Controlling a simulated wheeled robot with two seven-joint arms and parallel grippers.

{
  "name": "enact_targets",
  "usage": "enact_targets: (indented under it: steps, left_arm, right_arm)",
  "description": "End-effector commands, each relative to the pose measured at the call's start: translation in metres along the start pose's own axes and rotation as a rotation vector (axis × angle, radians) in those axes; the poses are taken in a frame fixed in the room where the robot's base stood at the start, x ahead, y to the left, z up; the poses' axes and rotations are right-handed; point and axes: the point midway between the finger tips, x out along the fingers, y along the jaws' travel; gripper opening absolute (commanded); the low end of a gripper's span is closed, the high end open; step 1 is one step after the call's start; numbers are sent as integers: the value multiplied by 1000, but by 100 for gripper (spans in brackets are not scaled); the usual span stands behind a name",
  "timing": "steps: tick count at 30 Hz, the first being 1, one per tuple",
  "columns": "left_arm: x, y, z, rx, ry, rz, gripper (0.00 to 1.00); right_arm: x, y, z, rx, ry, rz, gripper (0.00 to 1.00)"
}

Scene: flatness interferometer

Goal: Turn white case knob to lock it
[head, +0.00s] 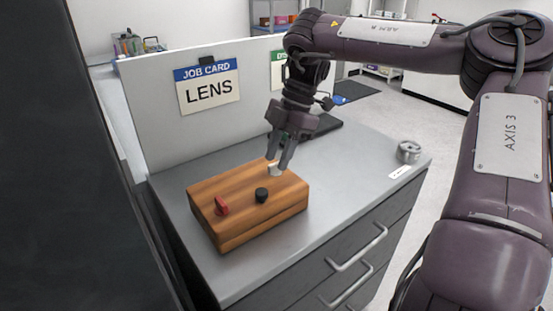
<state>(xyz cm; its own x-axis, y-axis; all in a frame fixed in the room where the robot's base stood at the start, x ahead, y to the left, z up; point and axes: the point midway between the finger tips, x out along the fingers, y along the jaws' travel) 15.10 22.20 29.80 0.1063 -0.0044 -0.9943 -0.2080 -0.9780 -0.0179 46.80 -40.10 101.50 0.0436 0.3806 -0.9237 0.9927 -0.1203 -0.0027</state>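The wooden case (240,222) lies on the grey bench top, with three knobs on its lid. The white knob (274,170) is at its back right, the black knob (261,195) in the middle and the red knob (222,206) at the left. My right gripper (279,166) points down at the white knob. Its two fingertips stand apart, close around the knob's top, and partly hide it. I cannot tell whether they touch or squeeze it. My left gripper is out of view.
A white panel with a LENS job card (209,87) stands behind the case. A small metal part (408,152) sits at the right end of the bench top (345,178). The bench between is clear.

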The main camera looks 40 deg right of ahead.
Motion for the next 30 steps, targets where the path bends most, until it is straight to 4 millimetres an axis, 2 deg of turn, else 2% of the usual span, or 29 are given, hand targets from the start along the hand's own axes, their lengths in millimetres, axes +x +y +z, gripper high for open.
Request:
enact_targets:
  steps: [4, 12, 19, 30]
  left_arm:
    - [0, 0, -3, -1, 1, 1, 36]
    - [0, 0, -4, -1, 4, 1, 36]
    - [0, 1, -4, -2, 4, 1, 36]
    - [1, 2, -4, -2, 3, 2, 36]
  right_arm:
    - [10, 0, 0, 1, 1, 1, 32]
    - [11, 0, 0, 1, 0, 2, 32]
    - [11, 0, 0, 1, 0, 2, 2]
    - [11, 0, 0, 23, 2, 11, 0]
